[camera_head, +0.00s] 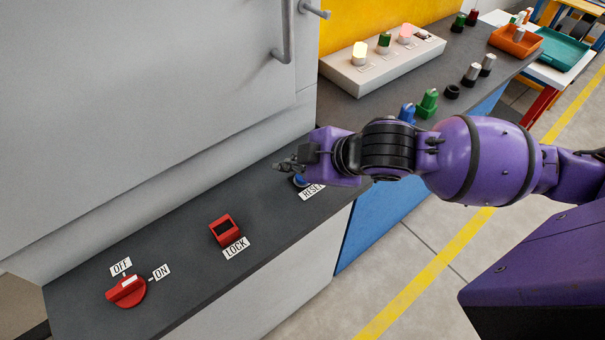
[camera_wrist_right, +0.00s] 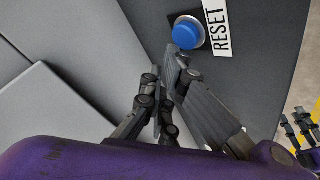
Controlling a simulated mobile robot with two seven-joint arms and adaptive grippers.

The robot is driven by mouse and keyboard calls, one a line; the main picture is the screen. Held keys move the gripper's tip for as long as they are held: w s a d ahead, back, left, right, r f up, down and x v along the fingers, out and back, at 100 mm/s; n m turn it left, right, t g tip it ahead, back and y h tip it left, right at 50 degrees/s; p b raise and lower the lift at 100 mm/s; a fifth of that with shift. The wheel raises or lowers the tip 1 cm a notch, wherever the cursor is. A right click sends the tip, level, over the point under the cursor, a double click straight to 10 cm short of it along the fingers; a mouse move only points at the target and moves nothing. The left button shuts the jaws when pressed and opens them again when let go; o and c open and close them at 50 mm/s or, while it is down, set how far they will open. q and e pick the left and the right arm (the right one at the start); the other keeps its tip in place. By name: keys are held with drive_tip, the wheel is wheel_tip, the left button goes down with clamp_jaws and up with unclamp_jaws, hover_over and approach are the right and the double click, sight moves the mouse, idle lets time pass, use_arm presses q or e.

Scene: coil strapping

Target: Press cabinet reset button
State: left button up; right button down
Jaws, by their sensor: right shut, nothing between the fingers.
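The blue reset button (camera_wrist_right: 187,33) sits in a pale ring on the dark panel top, beside a white RESET label (camera_wrist_right: 216,27). In the head view the button (camera_head: 299,182) is mostly hidden behind my right gripper (camera_head: 284,167). My right gripper is shut and empty. In the right wrist view its fingertips (camera_wrist_right: 176,58) are close to the button's lower edge; I cannot tell whether they touch it.
On the same panel are a red LOCK part (camera_head: 225,231) and a red OFF/ON rotary switch (camera_head: 127,291). The grey cabinet (camera_head: 140,120) rises behind the panel. A white box with lamps (camera_head: 380,66), coloured knobs and an orange tray (camera_head: 516,40) stand on the counter beyond.

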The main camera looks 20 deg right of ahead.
drive_tip(key=shift+f, duration=0.1)
use_arm(q)
drive_tip(key=shift+w+r, duration=0.15)
drive_tip(key=shift+r, duration=0.05)
use_arm(e)
drive_tip(key=shift+f, duration=0.35)
